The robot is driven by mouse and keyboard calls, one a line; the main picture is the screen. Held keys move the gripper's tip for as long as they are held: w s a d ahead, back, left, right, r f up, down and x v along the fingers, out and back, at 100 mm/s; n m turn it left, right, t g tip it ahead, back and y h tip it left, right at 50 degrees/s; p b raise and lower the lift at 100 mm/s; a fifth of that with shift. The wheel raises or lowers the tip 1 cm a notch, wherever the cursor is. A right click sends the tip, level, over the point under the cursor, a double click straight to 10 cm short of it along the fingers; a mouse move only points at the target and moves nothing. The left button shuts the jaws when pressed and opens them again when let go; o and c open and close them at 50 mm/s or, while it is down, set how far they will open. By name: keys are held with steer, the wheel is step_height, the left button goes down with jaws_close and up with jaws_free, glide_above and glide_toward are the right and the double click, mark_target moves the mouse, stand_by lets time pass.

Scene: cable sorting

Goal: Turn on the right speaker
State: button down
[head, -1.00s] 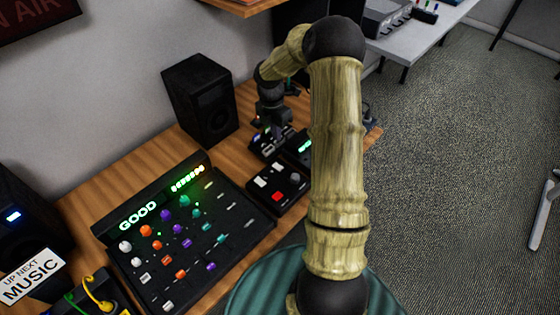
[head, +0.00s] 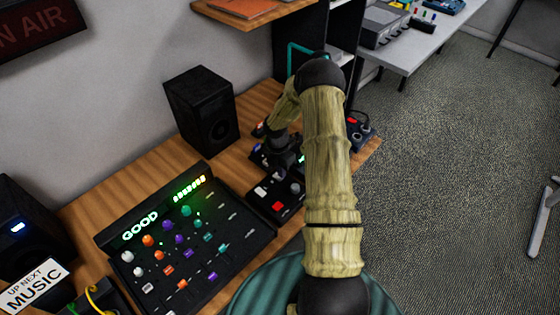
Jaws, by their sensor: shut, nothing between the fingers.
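The right speaker (head: 203,110) is a black box standing upright at the back of the wooden desk, against the wall. No lit light shows on it. The left speaker (head: 28,228), at the left edge, shows a lit blue light on its front. My gripper (head: 262,129) is small and dark at the end of my bent arm. It is shut and empty, to the right of the right speaker and apart from it in the picture. My forearm partly hides it, so its fingertips are hard to make out.
A mixing console (head: 185,240) with a lit "GOOD" display fills the desk's middle. A small black panel with a red button (head: 277,206) lies right of it. A wooden shelf (head: 245,10) is above. An "UP NEXT MUSIC" sign (head: 34,286) is lower left.

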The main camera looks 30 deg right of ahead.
steer(key=shift+a+f, duration=0.1)
steer(key=shift+f, duration=0.1)
steer(key=shift+a+f, duration=0.1)
steer(key=shift+a, duration=0.15)
steer(key=shift+s+d+f, duration=0.15)
steer(key=shift+s+f, duration=0.1)
steer(key=shift+w+a+r, duration=0.1)
steer(key=shift+w+a, duration=0.05)
steer(key=shift+w, duration=0.3)
steer(key=shift+w+a+r, duration=0.1)
steer(key=shift+w+a, duration=0.05)
steer(key=shift+w, duration=0.3)
steer(key=shift+r, duration=0.1)
